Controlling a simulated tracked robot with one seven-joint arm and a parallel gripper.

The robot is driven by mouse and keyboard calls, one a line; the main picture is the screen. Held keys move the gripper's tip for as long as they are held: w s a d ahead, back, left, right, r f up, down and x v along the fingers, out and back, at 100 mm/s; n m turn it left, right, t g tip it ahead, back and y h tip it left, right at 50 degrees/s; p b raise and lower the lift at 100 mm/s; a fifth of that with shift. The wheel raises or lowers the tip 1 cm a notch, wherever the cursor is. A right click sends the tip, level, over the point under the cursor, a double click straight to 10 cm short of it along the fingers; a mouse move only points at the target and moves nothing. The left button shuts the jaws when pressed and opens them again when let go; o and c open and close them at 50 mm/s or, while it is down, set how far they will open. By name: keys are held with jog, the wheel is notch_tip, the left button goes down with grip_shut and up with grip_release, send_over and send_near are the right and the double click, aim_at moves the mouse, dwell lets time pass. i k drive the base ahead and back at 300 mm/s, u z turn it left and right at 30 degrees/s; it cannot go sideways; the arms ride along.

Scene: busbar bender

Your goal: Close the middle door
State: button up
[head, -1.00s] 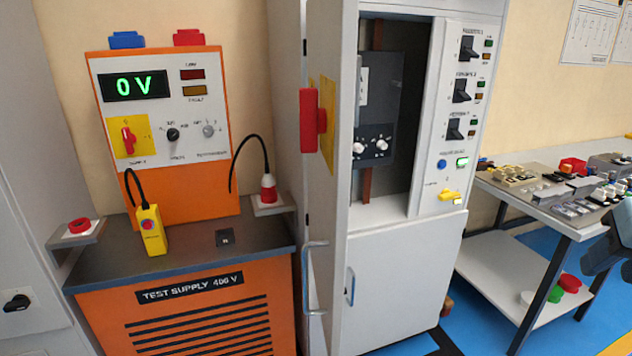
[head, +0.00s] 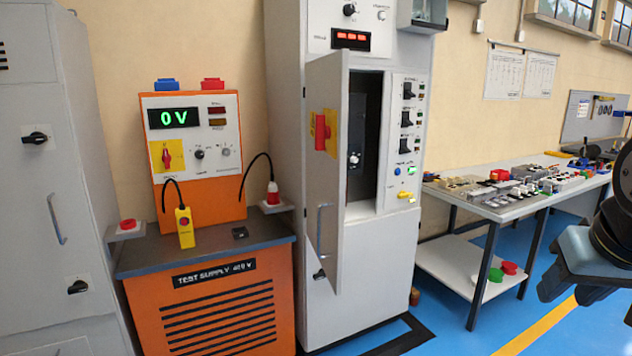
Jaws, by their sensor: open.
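The middle door (head: 327,185) of the tall grey cabinet stands ajar, hinged on its left. Its outer face carries a red rotary handle on a yellow plate (head: 322,131) and a long grey pull handle (head: 321,225). To the right of the door's free edge, the dark compartment opening (head: 368,130) shows part of a dark panel with a white knob. My gripper (head: 568,290) is at the right edge, over the blue floor, far from the door. It is open and empty; part of it is cut off by the frame.
An orange test supply bench (head: 222,300) stands left of the cabinet, close to the door's hinge side. A workbench (head: 520,205) with several parts stands to the right. Blue floor (head: 460,325) is clear in front of the workbench. Another grey cabinet (head: 60,200) is at far left.

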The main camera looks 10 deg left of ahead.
aim_at(325, 90)
jog(key=u, duration=0.15)
jog(key=k, duration=0.25)
jog(key=u, duration=0.7)
jog(key=i, duration=1.05)
jog(key=z, duration=0.05)
jog(key=k, duration=1.05)
jog(key=u, duration=0.4)
jog(key=i, duration=0.7)
jog(key=u, duration=0.05)
